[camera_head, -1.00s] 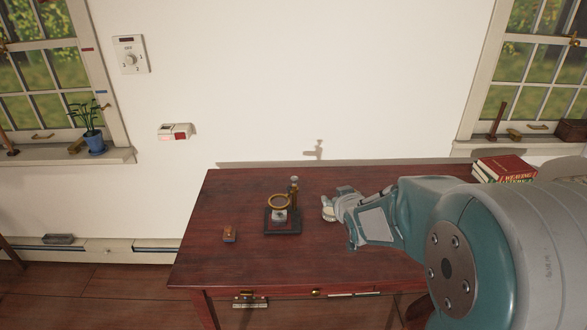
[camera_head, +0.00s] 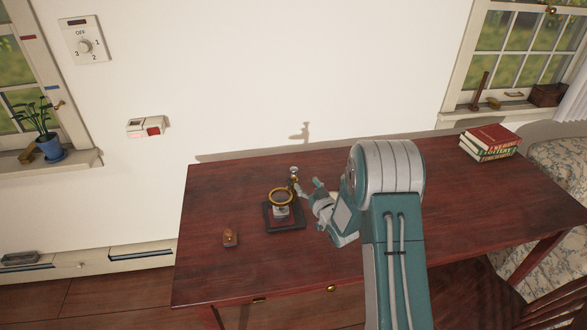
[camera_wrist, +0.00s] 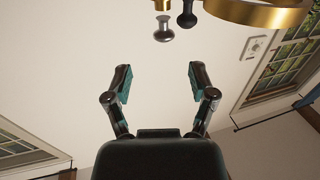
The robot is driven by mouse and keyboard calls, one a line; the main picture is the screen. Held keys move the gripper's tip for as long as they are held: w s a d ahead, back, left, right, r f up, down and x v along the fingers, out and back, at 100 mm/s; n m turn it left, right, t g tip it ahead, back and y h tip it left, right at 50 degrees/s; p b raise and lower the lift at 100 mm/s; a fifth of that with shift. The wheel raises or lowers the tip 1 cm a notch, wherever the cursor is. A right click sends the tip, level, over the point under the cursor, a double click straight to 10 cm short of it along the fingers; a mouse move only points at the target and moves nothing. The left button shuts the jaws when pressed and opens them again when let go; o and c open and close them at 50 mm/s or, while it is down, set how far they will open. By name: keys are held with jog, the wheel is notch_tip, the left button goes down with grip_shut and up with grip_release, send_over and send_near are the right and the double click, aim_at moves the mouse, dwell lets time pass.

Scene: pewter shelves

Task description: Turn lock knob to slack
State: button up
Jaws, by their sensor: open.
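A small stand (camera_head: 296,227) with a dark square base is on the red-brown desk, to the left of my gripper in the head view. It carries a brass ring (camera_head: 281,205) and a short post (camera_head: 294,174). My gripper (camera_head: 306,188) is beside the ring and post, open and empty. In the wrist view my gripper (camera_wrist: 159,78) has its fingers spread. Beyond them, at the top, are a silver knob (camera_wrist: 167,29), a dark knob (camera_wrist: 187,20) and the brass ring (camera_wrist: 255,13). I cannot tell which knob is the lock knob. The fingers look apart from both.
A small brown block (camera_head: 230,238) lies left of the stand. Books (camera_head: 490,143) are stacked at the desk's far right. A dial plate (camera_head: 84,44) and a red-and-white box (camera_head: 146,127) are on the wall. The desk (camera_head: 220,275) is clear in front.

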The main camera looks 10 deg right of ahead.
aim_at(295, 173)
jog(key=x, duration=0.7)
jog(key=shift+w+a, duration=0.1)
jog(key=shift+a, duration=0.35)
jog(key=shift+w, duration=0.55)
grip_shut()
